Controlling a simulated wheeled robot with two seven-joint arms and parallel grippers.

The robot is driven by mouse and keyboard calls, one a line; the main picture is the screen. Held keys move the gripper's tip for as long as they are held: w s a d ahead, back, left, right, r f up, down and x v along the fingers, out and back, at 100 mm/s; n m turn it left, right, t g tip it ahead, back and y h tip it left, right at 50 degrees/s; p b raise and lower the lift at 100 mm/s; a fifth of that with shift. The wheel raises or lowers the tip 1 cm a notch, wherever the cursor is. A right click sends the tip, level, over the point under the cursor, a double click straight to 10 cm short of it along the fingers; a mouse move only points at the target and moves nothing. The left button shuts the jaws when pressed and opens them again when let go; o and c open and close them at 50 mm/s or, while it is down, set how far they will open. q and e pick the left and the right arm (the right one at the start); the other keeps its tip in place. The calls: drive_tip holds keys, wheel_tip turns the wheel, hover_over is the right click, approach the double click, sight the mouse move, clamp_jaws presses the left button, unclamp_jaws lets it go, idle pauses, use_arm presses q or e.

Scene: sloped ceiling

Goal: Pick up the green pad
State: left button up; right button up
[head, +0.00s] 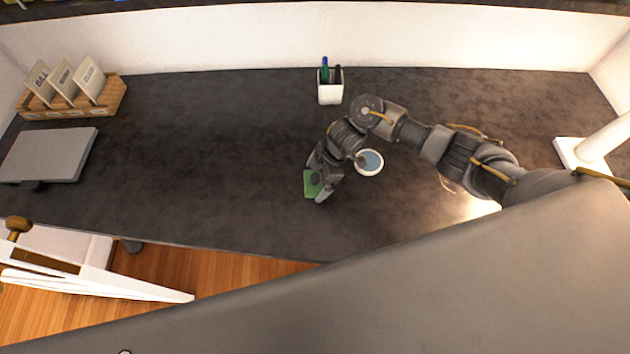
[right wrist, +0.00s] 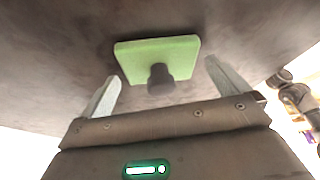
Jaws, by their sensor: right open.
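The green pad (head: 308,188) lies on the dark desk, partly hidden under my right gripper (head: 321,186) in the head view. In the right wrist view the green pad (right wrist: 185,52) is a flat square with a dark round knob (right wrist: 160,80) on it. The two fingers of my right gripper (right wrist: 160,85) are spread apart, one on each side of the knob and pad. Nothing is held between them. Whether the fingers touch the pad cannot be told. My left gripper is not in view.
A white bowl (head: 369,168) stands close to the right of my right gripper. A white pen cup (head: 330,92) stands behind. A wooden card holder (head: 110,98) and grey laptop (head: 48,155) are at the left. The desk's middle left is clear.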

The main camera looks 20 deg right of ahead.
drive_tip(key=c, duration=0.9)
drive_tip(key=shift+o, duration=0.2)
drive_tip(key=shift+r, duration=0.1)
drive_tip(key=shift+w+r+b, duration=0.1)
drive_tip(key=shift+r+b, duration=0.2)
drive_tip(key=shift+r, duration=0.3)
drive_tip(key=s+d+r, duration=0.3)
drive_tip(key=s+r, duration=0.2)
drive_tip(key=s, duration=0.1)
drive_tip(key=s+d+r, duration=0.3)
drive_tip(key=s+r, duration=0.3)
drive_tip(key=s, duration=0.1)
drive_tip(key=shift+r, duration=0.3)
